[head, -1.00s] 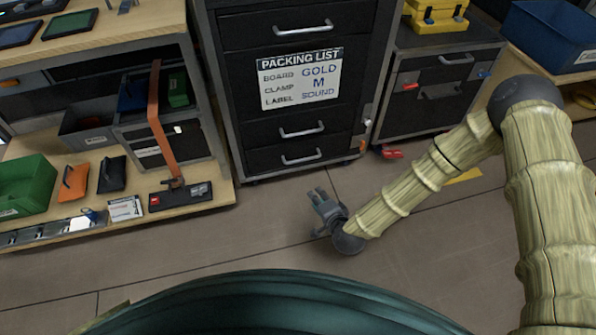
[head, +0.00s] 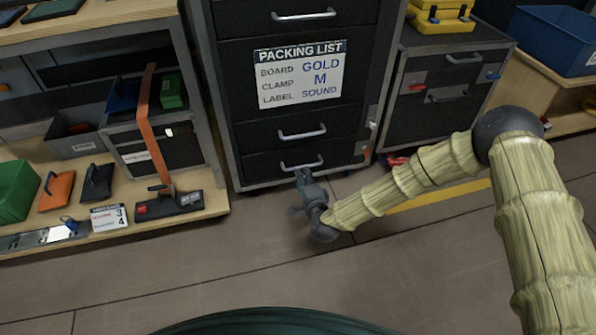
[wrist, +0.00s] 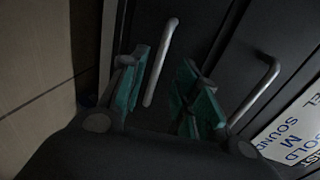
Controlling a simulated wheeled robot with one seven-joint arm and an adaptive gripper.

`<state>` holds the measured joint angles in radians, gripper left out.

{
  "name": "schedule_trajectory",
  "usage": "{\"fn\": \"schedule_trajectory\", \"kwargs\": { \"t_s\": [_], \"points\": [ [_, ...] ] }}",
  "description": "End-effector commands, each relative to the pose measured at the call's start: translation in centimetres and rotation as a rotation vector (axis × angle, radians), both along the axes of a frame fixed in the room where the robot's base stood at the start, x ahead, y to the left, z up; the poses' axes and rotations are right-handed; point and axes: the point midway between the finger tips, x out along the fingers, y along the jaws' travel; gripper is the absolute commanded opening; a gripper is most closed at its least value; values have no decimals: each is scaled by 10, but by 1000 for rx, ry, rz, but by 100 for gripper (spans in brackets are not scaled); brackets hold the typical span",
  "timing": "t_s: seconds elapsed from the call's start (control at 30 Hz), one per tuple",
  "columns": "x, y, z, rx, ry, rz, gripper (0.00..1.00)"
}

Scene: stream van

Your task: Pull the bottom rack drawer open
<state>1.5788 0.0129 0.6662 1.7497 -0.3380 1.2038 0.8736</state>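The black rack (head: 234,100) stands in the middle of the head view with several drawers. The bottom rack drawer (head: 262,167) looks closed and has a silver bar handle (head: 301,164). My gripper (head: 307,178) is at the front of this drawer, its fingertips at the handle. In the wrist view my gripper (wrist: 160,90) is open, with teal-padded fingers on either side of the bottom handle (wrist: 160,62). The handle lies nearer the left finger; I cannot tell whether they touch. The handle of the drawer above (wrist: 256,92) shows beyond the right finger.
A packing list sign (head: 301,75) is on the rack front. A wooden shelf unit (head: 205,207) with bins and tools stands left. A dark cabinet (head: 440,110) with a yellow case (head: 441,16) on top stands right. The floor (head: 200,270) before the rack is clear.

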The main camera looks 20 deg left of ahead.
Motion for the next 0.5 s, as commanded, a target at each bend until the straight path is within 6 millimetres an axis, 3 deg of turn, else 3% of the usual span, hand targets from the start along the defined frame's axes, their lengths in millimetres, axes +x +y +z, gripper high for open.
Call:
{"fn": "schedule_trajectory", "kwargs": {
  "t_s": [0.3, 0.5],
  "points": [
    [39, 27, -13, 0, 0, 0, 32],
    [52, 35, -14, -1, 1, 0, 32]
  ]
}}
